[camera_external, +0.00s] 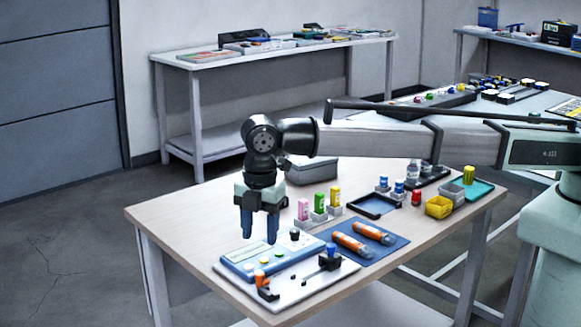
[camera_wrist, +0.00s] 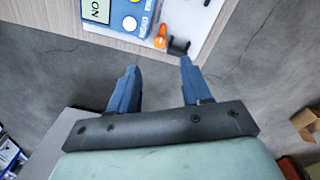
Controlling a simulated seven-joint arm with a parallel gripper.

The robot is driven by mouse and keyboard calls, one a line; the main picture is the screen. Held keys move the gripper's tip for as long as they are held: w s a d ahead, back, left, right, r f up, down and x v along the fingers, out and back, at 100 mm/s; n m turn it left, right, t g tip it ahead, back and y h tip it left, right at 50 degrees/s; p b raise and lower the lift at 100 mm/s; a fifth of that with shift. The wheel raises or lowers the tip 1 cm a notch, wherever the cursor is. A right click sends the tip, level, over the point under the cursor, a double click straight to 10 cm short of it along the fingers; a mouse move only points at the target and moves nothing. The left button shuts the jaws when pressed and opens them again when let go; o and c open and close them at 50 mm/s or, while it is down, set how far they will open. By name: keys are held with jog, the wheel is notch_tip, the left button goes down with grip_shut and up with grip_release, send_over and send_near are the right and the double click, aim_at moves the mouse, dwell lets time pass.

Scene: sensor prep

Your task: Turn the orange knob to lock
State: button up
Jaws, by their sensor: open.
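The orange knob (camera_external: 260,276) sits at the front-left end of a white board near the table's front edge. It also shows in the wrist view (camera_wrist: 160,38), at the top, beside a small black bracket (camera_wrist: 179,46). My gripper (camera_external: 259,238) points down above the panel area, apart from the knob. Its two blue fingers are spread and empty, and in the wrist view (camera_wrist: 160,67) they have floor behind them.
The white board (camera_external: 318,284) also carries a black clamp (camera_external: 329,259). Pink, green and yellow bottles stand behind (camera_external: 319,203). The table's left part is clear.

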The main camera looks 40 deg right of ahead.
aim_at(260, 273)
notch_tip(260, 273, down, 9)
jog(key=shift+w+a+f, duration=0.1)
dwell(0.3)
grip_shut()
dwell(0.5)
